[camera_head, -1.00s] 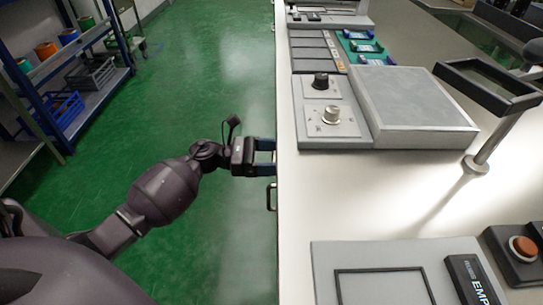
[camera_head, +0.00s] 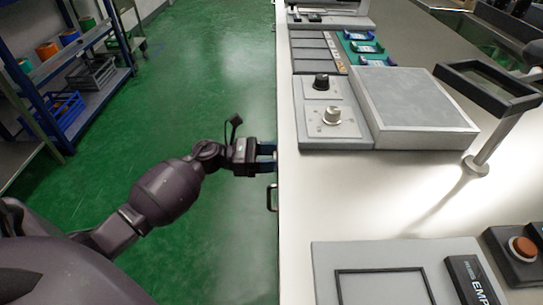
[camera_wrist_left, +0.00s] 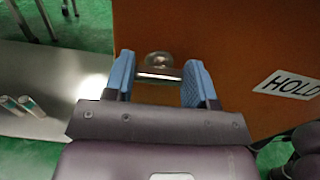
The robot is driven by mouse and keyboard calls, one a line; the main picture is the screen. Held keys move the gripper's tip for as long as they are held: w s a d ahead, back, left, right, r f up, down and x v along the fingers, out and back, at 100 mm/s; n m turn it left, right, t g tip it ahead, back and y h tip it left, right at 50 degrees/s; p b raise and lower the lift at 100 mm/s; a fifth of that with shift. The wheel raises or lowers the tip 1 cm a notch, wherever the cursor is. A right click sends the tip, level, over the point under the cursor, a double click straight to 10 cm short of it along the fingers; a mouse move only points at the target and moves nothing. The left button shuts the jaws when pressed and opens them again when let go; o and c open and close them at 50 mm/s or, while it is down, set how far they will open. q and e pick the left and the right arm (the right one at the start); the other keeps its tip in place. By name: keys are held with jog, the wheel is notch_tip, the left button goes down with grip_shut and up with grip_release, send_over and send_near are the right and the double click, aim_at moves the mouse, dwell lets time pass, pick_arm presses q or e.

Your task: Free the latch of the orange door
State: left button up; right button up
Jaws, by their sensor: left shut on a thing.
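The orange door (camera_wrist_left: 220,45) fills the upper part of the left wrist view, with a white label reading HOLD (camera_wrist_left: 290,84) at the right. A small metal latch (camera_wrist_left: 158,72) with a round boss and a short bar stands on the door. My left gripper (camera_wrist_left: 159,80) has its blue fingers on both sides of the latch bar and is shut on it. In the head view my left gripper (camera_head: 265,155) is at the bench's left edge. The door face and latch are hidden there. My right gripper is not in view.
The white bench top (camera_head: 390,200) carries a grey panel with two knobs (camera_head: 332,115), a dark frame on a post (camera_head: 487,85) and a red button (camera_head: 522,247). A dark handle (camera_head: 271,198) sticks out of the bench side.

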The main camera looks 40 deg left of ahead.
pick_arm(q)
jog(key=n+p, duration=0.1)
jog(key=n, duration=0.5)
jog(key=n+p, duration=0.2)
jog(key=n, duration=0.3)
jog(key=n+p, duration=0.1)
jog(key=n, duration=0.5)
jog(key=shift+w+a+f+n+p, duration=0.1)
jog(key=shift+w+f+n+p, duration=0.05)
jog(key=shift+f+n+p, duration=0.15)
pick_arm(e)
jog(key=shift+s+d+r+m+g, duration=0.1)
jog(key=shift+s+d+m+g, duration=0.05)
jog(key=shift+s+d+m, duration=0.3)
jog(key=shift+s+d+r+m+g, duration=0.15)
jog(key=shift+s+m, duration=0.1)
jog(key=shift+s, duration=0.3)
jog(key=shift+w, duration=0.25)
pick_arm(q)
jog(key=o, duration=0.9)
jog(key=shift+o, duration=0.2)
jog(key=shift+a, duration=0.1)
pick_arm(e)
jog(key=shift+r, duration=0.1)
